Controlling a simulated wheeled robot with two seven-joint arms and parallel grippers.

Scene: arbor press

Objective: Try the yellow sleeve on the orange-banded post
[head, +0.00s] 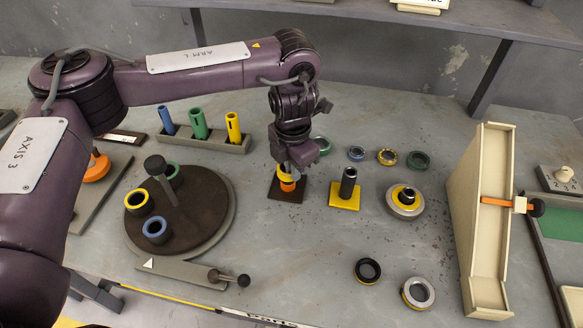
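My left gripper (287,168) reaches down from above over the orange-banded post (288,187), which stands on a dark square base (275,191). A yellow sleeve (286,177) sits between the fingertips, which appear closed on it. It is at the top of the post, with the orange band showing just below. The gripper hides the sleeve's upper part and the post's top, so I cannot tell how far the sleeve is over the post. My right gripper is not in view.
A black post on a yellow base (345,200) stands close at right, with a ringed stand (405,207) beyond. A round turntable (190,215) with coloured rings is at left. Behind is a rack (215,143) of coloured tubes. Several loose rings lie around; a cream chute (490,220) stands right.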

